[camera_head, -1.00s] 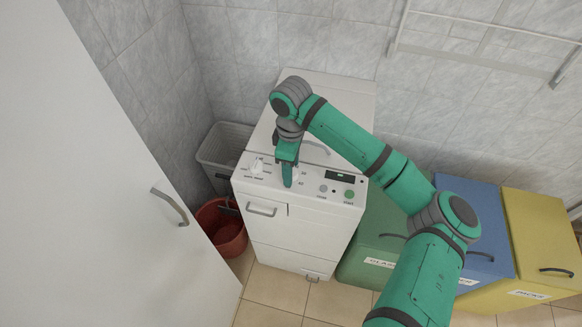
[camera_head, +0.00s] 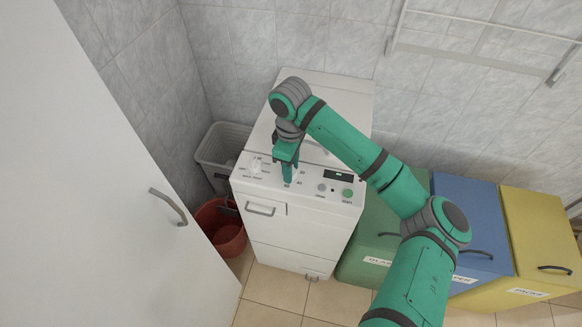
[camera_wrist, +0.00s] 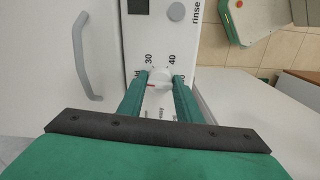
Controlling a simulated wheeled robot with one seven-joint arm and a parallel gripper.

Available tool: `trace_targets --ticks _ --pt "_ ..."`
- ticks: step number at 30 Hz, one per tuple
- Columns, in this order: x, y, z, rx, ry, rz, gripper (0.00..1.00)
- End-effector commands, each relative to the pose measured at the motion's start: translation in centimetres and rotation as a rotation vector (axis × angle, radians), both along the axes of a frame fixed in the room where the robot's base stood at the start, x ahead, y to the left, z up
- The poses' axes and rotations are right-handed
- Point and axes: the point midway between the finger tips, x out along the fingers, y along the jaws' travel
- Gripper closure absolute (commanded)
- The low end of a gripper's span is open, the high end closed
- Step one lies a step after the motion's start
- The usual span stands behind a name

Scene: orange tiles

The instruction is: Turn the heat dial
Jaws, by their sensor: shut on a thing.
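The heat dial (camera_wrist: 158,76) is a white knob with a red mark, seen in the wrist view between my gripper's two green fingers. Numbers such as 30 and 40 are printed around it on the panel of the white washing machine (camera_head: 318,225). My gripper (camera_wrist: 160,84) is shut on the dial, with one finger on each side of it. In the head view my gripper (camera_head: 287,180) reaches down onto the panel and mostly hides the dial. The red mark points to the left in the wrist view.
Another knob (camera_head: 256,165) is on the panel's left. A grey basket (camera_head: 222,145) and red bucket (camera_head: 220,228) stand left of the machine. Green (camera_head: 372,245), blue (camera_head: 470,220) and yellow (camera_head: 540,230) bins stand right. A white door (camera_head: 120,200) fills the left.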

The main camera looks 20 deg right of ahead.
Motion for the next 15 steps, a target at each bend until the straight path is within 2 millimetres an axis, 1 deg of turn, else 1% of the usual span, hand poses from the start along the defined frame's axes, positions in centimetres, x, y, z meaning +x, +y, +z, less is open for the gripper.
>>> trace_targets --ticks 1,15 --pt "0.11 0.51 -0.05 0.011 -0.004 -0.025 0.91" --pt "0.22 0.49 0.05 0.009 -0.007 -0.449 0.91"
